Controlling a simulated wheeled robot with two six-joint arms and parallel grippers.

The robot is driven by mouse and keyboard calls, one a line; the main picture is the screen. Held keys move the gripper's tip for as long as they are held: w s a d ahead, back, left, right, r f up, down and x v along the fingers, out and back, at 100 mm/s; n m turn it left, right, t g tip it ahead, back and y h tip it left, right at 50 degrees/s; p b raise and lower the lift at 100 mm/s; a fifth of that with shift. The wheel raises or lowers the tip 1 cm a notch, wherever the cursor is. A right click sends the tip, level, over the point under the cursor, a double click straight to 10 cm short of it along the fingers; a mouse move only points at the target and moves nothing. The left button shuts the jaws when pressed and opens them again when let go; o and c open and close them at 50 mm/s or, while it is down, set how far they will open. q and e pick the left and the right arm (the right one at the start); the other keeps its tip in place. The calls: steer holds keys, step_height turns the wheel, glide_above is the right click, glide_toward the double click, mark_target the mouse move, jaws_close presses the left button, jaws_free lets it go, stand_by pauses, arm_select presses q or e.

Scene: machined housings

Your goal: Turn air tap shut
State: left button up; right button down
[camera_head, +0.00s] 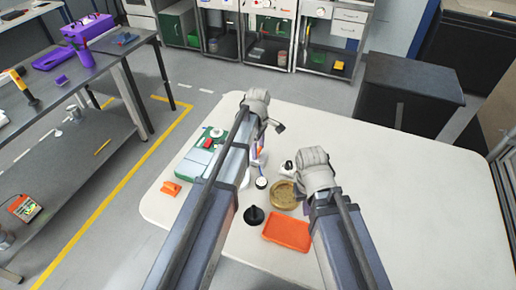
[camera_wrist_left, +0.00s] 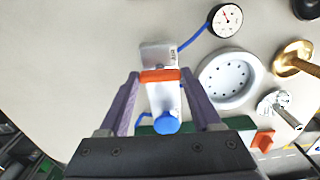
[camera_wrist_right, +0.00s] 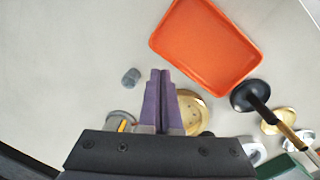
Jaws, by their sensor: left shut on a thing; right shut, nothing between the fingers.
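The air tap shows in the left wrist view as a white body (camera_wrist_left: 160,98) with an orange-red lever (camera_wrist_left: 160,76) across it and a blue round end (camera_wrist_left: 167,123). A blue hose runs from it towards a round dial gauge (camera_wrist_left: 226,19). My left gripper (camera_wrist_left: 159,79) has its purple fingers on either side of the orange-red lever and is shut on it. The lever lies across the white body in this view. In the head view my left arm hides most of the tap. My right gripper (camera_wrist_right: 161,73) is shut and empty above the table.
An orange tray (camera_head: 287,232), a brass dish (camera_head: 283,196) and a black knobbed piece (camera_head: 254,215) lie near my right gripper. A white dish with holes (camera_wrist_left: 228,78) is beside the tap. A small orange block (camera_head: 171,188) sits at the left. The table's right side is clear.

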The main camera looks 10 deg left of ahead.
arm_select(q)
steer(key=c, duration=0.5)
steer(key=shift+m, duration=0.3)
steer(key=m, duration=0.3)
steer(key=shift+m, duration=0.4)
steer(key=m, duration=0.9)
steer(key=shift+s+m, duration=0.1)
steer(key=shift+m, duration=2.1)
